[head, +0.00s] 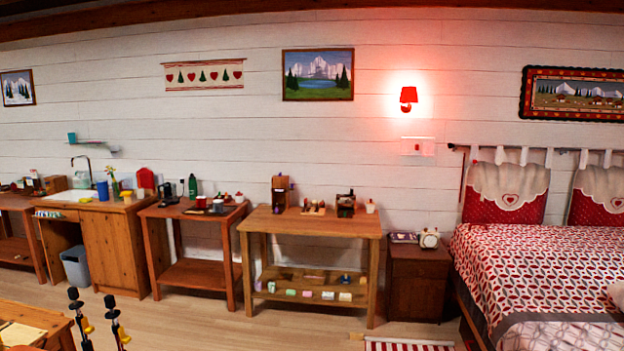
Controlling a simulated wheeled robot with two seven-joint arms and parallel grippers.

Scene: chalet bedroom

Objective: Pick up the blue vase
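A small blue vessel (102,190), which looks like the blue vase, stands upright on the wooden sink cabinet (112,245) at the left. It is far off and small, so its exact shape is hard to tell. A vase with flowers (114,187) stands just to its right. Neither of my grippers can be made out in the head view, and nothing is seen touching the blue vessel.
Right of the cabinet stand a low table (180,212), a wooden worktable (310,224), a nightstand (418,270) and a bed (540,265). A grey bin (76,266) is on the floor. Two upright black-and-yellow objects (114,320) rise near a table (35,317). The middle floor is clear.

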